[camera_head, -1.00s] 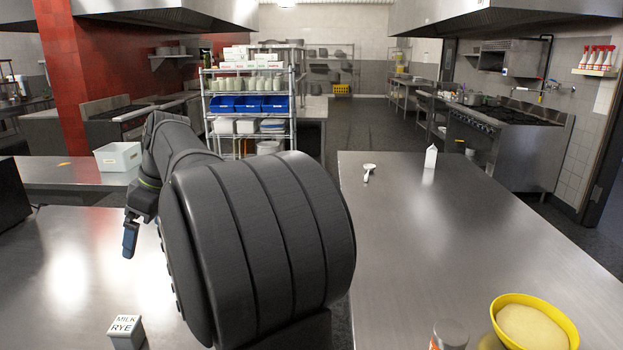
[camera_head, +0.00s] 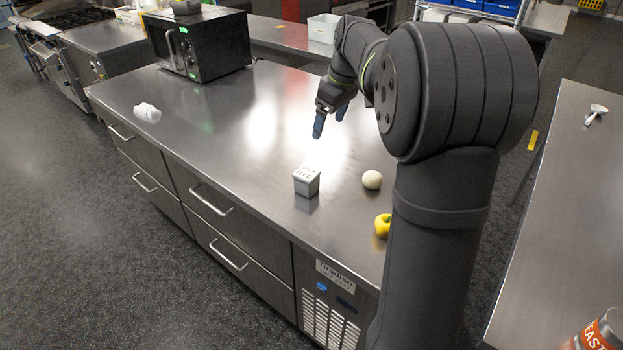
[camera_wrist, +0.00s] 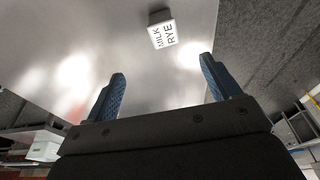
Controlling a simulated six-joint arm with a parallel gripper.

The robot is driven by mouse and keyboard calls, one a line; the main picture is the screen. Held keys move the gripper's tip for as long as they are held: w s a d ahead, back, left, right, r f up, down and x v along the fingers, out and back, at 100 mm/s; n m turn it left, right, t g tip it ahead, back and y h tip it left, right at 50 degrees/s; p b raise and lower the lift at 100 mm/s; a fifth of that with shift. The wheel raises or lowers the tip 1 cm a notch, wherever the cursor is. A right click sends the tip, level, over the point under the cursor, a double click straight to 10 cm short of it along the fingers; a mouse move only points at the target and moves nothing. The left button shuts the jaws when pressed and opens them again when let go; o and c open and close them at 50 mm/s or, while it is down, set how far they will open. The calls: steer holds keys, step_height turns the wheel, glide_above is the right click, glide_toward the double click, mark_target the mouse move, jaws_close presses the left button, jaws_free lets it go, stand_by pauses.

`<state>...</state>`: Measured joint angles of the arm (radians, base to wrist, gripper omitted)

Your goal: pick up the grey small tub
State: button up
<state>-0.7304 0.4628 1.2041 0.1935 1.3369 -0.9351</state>
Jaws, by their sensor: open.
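The grey small tub (camera_head: 307,181) stands upright on the steel counter, near its front edge. In the wrist view the tub (camera_wrist: 162,29) shows at the top, beyond the fingertips, with a white top lettered "MILK RYE". My gripper (camera_head: 329,119) has blue fingers and hangs above the counter, behind the tub in the head view. In the wrist view my gripper (camera_wrist: 162,80) is open, with nothing between the fingers. It is apart from the tub.
A pale round ball (camera_head: 372,180) and a yellow pepper-like item (camera_head: 383,225) are right of the tub. A black microwave (camera_head: 198,45) stands at the counter's far left. A white crumpled item (camera_head: 148,113) lies near the left edge. Counter left of the tub is clear.

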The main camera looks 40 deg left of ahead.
glide_toward(307, 173)
steer(key=shift+h, duration=0.4)
steer(key=f, duration=0.5)
steer(key=a+f, duration=0.1)
steer(key=f, duration=0.1)
steer(key=shift+w+f, duration=0.15)
steer(key=shift+f, duration=0.05)
steer(key=shift+a+f, duration=0.3)
steer(key=shift+f, duration=0.5)
steer(key=shift+a+f, duration=0.3)
steer(key=shift+f, duration=0.55)
steer(key=shift+a+f, duration=0.25)
steer(key=shift+f, duration=0.55)
steer(key=c, duration=1.2)
steer(key=shift+r, duration=0.15)
